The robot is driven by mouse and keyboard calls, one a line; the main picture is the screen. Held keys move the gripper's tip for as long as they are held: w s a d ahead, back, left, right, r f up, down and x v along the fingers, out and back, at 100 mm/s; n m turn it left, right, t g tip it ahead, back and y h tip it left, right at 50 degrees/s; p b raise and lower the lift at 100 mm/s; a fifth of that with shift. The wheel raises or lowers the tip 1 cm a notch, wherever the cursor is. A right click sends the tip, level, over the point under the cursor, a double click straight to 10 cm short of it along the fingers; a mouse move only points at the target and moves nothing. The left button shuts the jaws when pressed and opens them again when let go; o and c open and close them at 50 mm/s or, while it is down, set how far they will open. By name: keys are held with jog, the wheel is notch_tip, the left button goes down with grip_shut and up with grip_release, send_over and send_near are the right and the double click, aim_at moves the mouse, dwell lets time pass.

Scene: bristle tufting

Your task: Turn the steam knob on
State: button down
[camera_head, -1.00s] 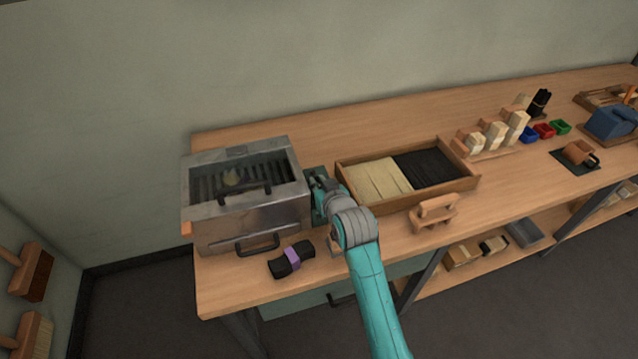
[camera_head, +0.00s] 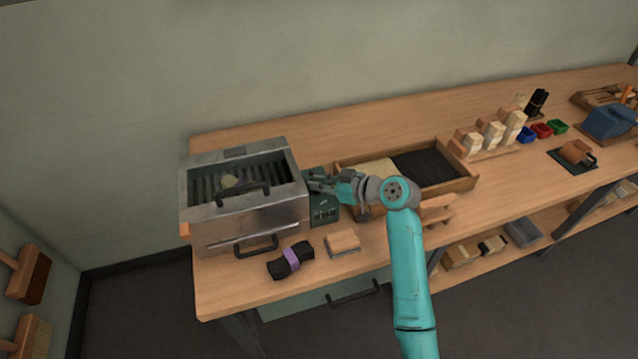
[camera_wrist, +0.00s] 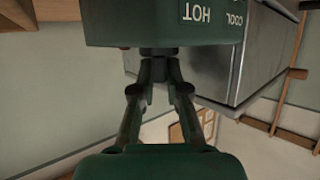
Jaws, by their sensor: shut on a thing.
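A dark green control box (camera_head: 324,212) stands against the right side of the metal steamer (camera_head: 258,222). In the wrist view the box (camera_wrist: 215,28) fills the top, with the words HOT and COOL upside down on its face. A short dark knob (camera_wrist: 158,51) sticks out from the box. My gripper (camera_wrist: 158,66) has its two fingertips together on the knob, one on each side. In the head view my gripper (camera_head: 318,184) reaches in from the right at the box's upper part; the knob cannot be made out there.
A wooden tray (camera_head: 462,186) with pale and black bristles lies under my arm at the right. A wooden block (camera_head: 343,241) and a black bundle with a purple band (camera_head: 291,260) lie in front. The back strip of the bench is clear.

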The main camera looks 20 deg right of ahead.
jog(key=shift+d+n+g+y, duration=0.1)
jog(key=shift+n+g+y, duration=0.3)
jog(key=shift+n+g, duration=0.25)
jog(key=c, duration=1.5)
grip_release()
jog(key=shift+o, duration=0.2)
jog(key=v, duration=1.2)
jog(key=shift+f, duration=0.2)
